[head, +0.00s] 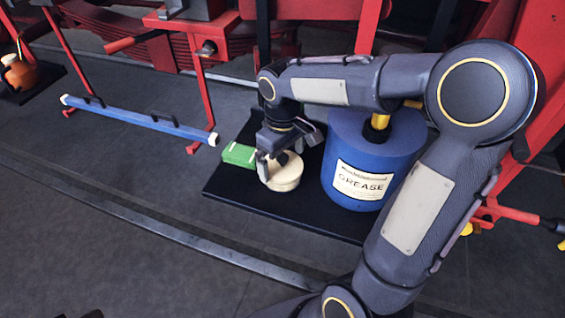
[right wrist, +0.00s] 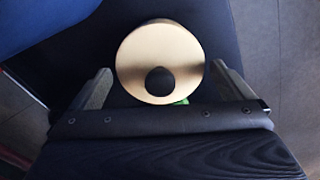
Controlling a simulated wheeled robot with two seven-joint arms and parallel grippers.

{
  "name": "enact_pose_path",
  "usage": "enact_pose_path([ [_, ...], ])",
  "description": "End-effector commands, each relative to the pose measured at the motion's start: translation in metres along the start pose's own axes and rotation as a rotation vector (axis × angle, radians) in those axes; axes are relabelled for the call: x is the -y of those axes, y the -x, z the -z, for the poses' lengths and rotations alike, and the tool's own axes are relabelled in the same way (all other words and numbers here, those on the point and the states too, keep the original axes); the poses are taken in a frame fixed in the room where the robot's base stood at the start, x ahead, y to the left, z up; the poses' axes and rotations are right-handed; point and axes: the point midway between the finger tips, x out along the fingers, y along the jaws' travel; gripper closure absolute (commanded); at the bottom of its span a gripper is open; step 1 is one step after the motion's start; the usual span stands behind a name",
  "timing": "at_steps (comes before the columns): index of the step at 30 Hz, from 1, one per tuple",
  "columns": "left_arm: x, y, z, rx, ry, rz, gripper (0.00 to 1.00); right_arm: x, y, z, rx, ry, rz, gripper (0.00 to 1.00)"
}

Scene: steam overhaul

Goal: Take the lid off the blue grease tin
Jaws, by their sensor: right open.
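The blue grease tin (head: 343,150) is a large upright drum with a white "GREASE" label, standing on a black mat (head: 325,222). My right arm hides part of its top. Left of it on the mat is a short, round, cream-coloured piece (head: 287,180) with a black knob (right wrist: 160,80) on top. It also shows from above in the right wrist view (right wrist: 135,50). My right gripper (head: 279,163) points down over this cream piece. Its fingers are open, one on each side, with a small gap visible at each. My left gripper is out of view.
A green block (head: 239,154) lies on the mat left of the cream piece. A yellow and black part (head: 378,127) shows at the blue tin's top. A blue bar (head: 140,119) lies further left. Red framework stands behind; a rail (head: 200,255) crosses the floor in front.

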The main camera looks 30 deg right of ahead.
Motion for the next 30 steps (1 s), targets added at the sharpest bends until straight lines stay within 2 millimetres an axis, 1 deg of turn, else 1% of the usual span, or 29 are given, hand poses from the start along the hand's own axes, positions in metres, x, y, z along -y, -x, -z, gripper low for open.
enact_pose_path([
  [1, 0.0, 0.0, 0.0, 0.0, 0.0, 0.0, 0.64, 0.0, 0.0, 0.0, 0.0, 0.0, 0.0, 0.0],
  [2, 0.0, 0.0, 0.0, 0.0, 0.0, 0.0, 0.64, 0.0, 0.0, 0.0, 0.0, 0.0, 0.0, 0.03],
  [9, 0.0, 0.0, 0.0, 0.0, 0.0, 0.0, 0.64, 0.0, 0.001, 0.0, 0.0, -0.001, 0.0, 0.34],
  [10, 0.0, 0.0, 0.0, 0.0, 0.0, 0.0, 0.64, 0.0, 0.001, 0.0, 0.0, -0.001, 0.0, 0.35],
  [19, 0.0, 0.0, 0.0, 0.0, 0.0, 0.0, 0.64, 0.0, 0.001, 0.0, -0.001, -0.001, 0.0, 0.35],
  [22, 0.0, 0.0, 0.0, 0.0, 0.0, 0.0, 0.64, 0.0, 0.005, 0.0, -0.001, -0.001, 0.0, 0.35],
  [26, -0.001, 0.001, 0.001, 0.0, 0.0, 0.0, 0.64, 0.0, 0.016, 0.001, -0.003, -0.001, -0.001, 0.35],
  [29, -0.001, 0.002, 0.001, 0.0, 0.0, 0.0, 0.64, 0.0, 0.033, 0.001, -0.005, -0.001, -0.001, 0.35],
  [30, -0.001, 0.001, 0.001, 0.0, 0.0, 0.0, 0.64, 0.005, 0.039, 0.002, -0.005, 0.004, 0.0, 0.35],
])
